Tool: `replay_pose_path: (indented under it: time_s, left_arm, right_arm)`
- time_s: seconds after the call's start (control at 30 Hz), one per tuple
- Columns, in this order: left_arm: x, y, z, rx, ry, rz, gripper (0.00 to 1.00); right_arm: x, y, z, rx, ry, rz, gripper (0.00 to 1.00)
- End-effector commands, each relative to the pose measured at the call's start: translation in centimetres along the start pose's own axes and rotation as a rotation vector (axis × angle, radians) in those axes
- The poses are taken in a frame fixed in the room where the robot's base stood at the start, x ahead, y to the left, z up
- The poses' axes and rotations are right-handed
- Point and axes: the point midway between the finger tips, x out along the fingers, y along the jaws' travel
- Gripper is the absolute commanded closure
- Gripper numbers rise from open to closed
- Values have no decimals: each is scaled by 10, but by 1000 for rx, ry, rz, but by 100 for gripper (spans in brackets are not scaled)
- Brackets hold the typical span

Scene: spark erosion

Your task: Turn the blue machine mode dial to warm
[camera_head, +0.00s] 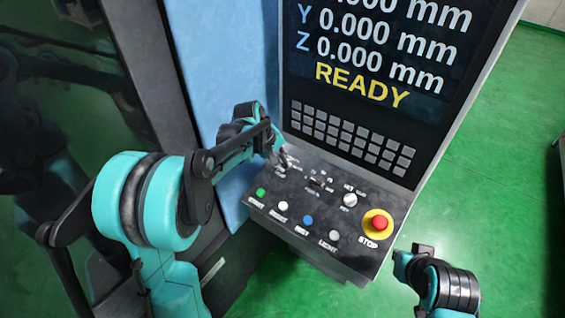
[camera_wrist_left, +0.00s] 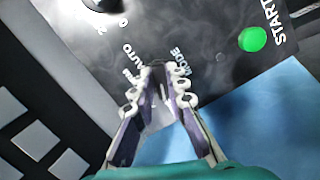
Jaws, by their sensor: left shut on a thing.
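The mode dial (camera_wrist_left: 159,82) is a small dark knob by the MODE and AUTO labels on the machine's sloped black control panel. My left gripper (camera_wrist_left: 164,84) is shut on it, with a pale ridged fingertip on each side. The fingers hide most of the dial, so I cannot tell which label it points to. In the head view, my left gripper (camera_head: 284,160) reaches the panel's upper left corner. My right gripper (camera_head: 412,256) is at the lower right, apart from the panel; its fingers are too unclear to judge.
The control panel (camera_head: 268,204) also carries a green START button (camera_head: 260,191), white, blue and grey buttons, two other knobs and a red STOP button (camera_head: 379,223) on yellow. A keypad (camera_head: 350,138) and a READY screen (camera_head: 375,50) rise behind. Green floor (camera_head: 490,190) is clear at right.

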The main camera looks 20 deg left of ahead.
Motion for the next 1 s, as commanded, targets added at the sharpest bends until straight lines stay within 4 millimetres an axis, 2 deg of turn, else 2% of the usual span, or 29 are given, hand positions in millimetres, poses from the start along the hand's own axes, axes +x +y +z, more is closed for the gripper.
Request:
replay_pose_path:
  time_s: [0.37,1.0]
  left_arm:
    - [0,0,0,115,-2,-20,100]
    - [0,-2,-1,686,0,-122,100]
  right_arm:
    - [2,0,1,0,0,0,100]
    - [9,0,6,0,0,0,100]
